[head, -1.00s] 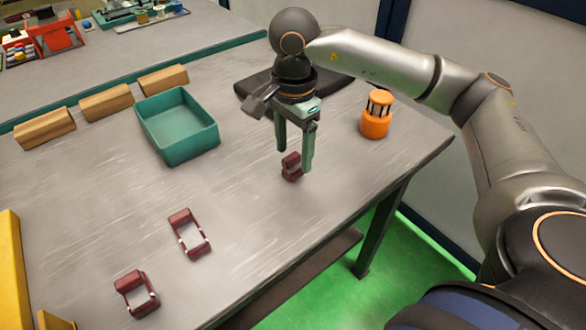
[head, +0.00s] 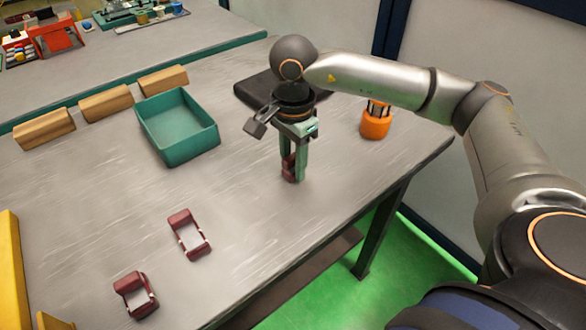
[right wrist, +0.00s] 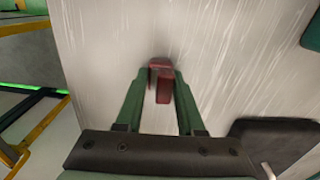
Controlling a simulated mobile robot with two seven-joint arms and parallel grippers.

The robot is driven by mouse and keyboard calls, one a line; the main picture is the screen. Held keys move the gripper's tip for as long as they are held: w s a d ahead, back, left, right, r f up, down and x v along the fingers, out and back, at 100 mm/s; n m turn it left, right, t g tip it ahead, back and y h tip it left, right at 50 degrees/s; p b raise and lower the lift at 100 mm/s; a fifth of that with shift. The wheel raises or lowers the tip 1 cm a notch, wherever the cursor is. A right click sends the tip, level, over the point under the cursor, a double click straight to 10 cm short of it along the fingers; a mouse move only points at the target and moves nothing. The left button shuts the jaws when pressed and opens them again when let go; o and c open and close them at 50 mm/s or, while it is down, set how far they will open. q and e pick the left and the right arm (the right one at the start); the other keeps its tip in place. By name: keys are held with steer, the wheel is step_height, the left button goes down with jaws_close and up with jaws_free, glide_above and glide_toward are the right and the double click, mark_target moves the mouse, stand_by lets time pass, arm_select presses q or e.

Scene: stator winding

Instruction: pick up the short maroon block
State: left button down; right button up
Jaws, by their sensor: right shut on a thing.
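The short maroon block (head: 288,168) is at the right part of the grey table (head: 240,230), between the fingers of my right gripper (head: 294,174). The fingers are shut on it from both sides and hide part of it. In the right wrist view the maroon block (right wrist: 163,88) shows between the two green fingertips (right wrist: 161,82). I cannot tell whether it still touches the table. Two other maroon pieces lie on the table, a longer frame-like one (head: 189,234) and another (head: 136,294) nearer the front. My left gripper is not in view.
A teal bin (head: 178,126) stands left of my right gripper. Several wooden blocks (head: 105,102) line the back left. A black pad (head: 262,90) lies behind the gripper, and an orange-capped item (head: 375,121) stands to its right. The table's middle is clear.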

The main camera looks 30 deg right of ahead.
jaws_close()
stand_by(0.8)
